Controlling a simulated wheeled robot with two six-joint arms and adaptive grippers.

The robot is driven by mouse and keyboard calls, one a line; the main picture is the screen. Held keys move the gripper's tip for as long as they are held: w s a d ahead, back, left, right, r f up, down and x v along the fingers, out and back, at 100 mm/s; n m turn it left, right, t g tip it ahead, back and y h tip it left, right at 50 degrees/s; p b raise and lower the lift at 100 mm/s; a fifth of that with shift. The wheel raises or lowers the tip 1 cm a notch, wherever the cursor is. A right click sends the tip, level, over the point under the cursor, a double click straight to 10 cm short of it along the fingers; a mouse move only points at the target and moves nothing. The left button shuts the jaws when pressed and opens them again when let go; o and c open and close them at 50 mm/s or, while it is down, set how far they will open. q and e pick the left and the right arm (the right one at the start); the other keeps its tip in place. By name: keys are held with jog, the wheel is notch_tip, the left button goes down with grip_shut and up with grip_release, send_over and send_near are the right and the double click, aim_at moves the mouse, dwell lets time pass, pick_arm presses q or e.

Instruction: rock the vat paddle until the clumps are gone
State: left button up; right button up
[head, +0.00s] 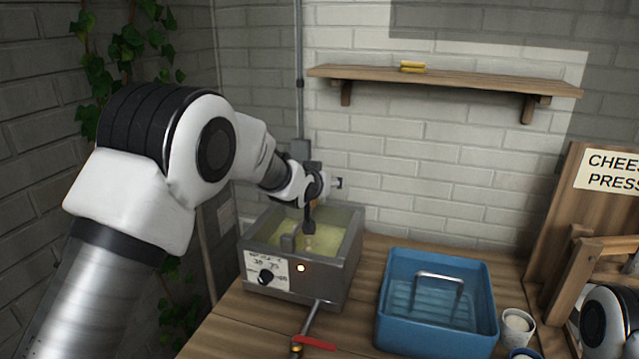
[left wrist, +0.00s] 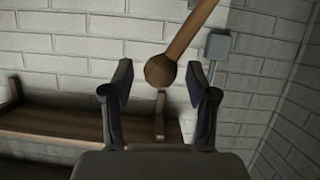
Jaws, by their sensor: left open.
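The steel vat (head: 345,262) stands on the wooden bench in the head view, with pale yellow contents (head: 322,240) inside. Clumps cannot be told clearly at this size. My left gripper (head: 309,222) is above the vat opening, partly hidden by its own wrist. In the left wrist view my left gripper (left wrist: 160,88) is open, its two dark fingers apart. A wooden handle with a round knob (left wrist: 161,71), which looks like the paddle's, shows between and beyond the fingertips, not clamped. The paddle's lower part is hidden. My right gripper is out of view.
A red-handled tap (head: 316,342) sticks out below. A blue tub (head: 437,328) with a metal handle stands right of the vat. A white cup (head: 516,326) and the cheese press (head: 562,225) are farther right. A wall shelf (head: 450,82) is above.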

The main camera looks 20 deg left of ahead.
pick_arm(q)
jog(key=v, duration=1)
jog(key=shift+d, duration=0.2)
